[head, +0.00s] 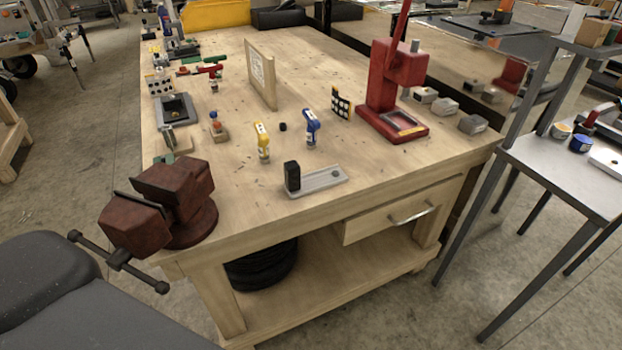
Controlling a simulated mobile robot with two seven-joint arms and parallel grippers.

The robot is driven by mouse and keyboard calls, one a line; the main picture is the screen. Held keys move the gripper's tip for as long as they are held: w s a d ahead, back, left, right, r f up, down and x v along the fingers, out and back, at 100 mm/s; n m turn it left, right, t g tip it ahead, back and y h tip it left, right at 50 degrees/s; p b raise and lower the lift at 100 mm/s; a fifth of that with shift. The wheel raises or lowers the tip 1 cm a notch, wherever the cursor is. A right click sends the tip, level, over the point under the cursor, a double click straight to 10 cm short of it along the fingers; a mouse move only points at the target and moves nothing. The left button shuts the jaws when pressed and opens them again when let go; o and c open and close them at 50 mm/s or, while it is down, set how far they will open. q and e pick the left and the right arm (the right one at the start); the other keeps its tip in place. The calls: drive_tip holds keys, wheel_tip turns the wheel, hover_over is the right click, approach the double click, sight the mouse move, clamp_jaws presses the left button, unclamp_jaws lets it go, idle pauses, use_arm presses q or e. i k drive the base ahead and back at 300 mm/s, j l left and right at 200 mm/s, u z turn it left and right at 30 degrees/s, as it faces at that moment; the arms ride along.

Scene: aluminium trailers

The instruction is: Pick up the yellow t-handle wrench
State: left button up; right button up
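A small yellow tool (262,140), which looks like the yellow t-handle wrench, stands upright on the wooden workbench (235,215), near the middle of its front half. Its lower end is pale or metallic and small in the view. A similar blue tool (311,126) stands upright to its right, apart from it. A small black cylinder (283,127) sits between them. Neither of my grippers shows in the head view.
A dark red vise (172,196) sits at the bench's front left corner. A grey plate with a black block (292,176) lies in front of the tools. A red press (393,85) stands right, an upright wooden board (261,73) behind. Bare bench top surrounds the yellow tool.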

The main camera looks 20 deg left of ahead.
sight(263, 139)
drive_tip(key=i+l, duration=0.35)
drive_tip(key=i, duration=0.2)
drive_tip(key=i+l+u, duration=0.1)
drive_tip(key=i+l, duration=0.3)
drive_tip(key=i, duration=0.15)
drive_tip(key=u, duration=1.55)
drive_tip(key=j+z, duration=0.25)
drive_tip(key=j, duration=1.9)
